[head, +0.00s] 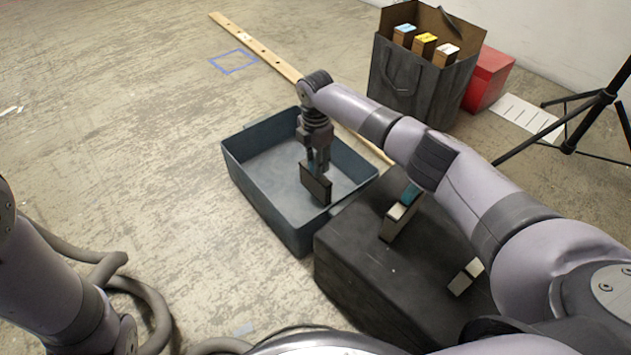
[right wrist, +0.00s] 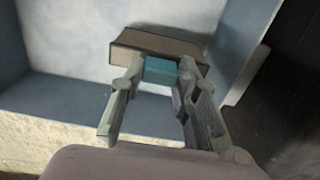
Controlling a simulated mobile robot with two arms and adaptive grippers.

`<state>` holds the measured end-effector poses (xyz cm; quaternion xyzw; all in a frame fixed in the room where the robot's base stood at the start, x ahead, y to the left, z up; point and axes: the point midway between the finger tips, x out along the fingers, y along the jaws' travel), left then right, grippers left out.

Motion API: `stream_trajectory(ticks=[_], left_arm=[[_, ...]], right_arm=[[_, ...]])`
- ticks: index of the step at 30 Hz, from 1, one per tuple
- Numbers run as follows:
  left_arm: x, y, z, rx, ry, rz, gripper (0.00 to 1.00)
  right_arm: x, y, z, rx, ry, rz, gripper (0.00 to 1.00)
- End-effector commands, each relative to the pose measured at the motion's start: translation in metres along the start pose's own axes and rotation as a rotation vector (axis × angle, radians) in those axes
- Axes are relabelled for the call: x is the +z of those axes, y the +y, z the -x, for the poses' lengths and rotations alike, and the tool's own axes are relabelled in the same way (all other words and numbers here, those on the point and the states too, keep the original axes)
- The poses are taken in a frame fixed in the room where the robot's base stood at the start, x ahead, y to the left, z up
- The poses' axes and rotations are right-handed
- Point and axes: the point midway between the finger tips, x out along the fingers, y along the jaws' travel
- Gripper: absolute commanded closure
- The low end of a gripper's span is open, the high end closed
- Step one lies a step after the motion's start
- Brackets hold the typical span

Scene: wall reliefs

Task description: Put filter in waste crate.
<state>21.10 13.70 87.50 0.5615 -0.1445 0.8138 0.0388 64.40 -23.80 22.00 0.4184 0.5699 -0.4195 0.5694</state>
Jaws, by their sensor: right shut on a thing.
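The filter (head: 315,185) is a flat dark panel with a pale edge and a teal grip tab. My right gripper (head: 318,162) is shut on the filter's teal tab and holds it upright, over or inside the blue-grey waste crate (head: 243,185). In the right wrist view the fingers (right wrist: 160,75) close on the teal tab, with the brownish filter body (right wrist: 155,44) beyond them and the crate wall (right wrist: 60,100) around. I cannot tell whether the filter touches the crate floor. Of my left arm, only links show at the left edge; its gripper is out of view.
A black box (head: 345,245) stands right beside the crate, with a teal-topped piece (head: 402,212) and another pale piece (head: 466,277) in its top. Behind are a grey bag (head: 420,85) with boxes, a red box (head: 488,78) and a tripod. Floor left of the crate is clear.

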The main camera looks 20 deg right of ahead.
Motion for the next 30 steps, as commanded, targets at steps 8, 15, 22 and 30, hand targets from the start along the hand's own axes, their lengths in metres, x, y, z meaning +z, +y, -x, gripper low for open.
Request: stream_trajectory(ticks=[8, 15, 22, 30], left_arm=[[-0.005, 0.004, 0.018, -0.001, -0.004, 0.0, 1.0], [-0.011, 0.007, 0.035, -0.001, -0.005, 0.0, 1.0], [-0.01, 0.007, 0.033, 0.0, -0.004, 0.0, 1.0], [-0.01, 0.007, 0.034, 0.0, -0.004, 0.001, 1.0]], right_arm=[[0.0, 0.0, -0.025, 0.0, 0.0, -0.001, 1.0], [0.0, 0.001, -0.051, 0.002, 0.0, 0.0, 1.0], [0.0, 0.001, -0.049, 0.001, 0.0, 0.0, 1.0], [0.0, 0.0, -0.052, 0.0, 0.0, -0.001, 0.61]])
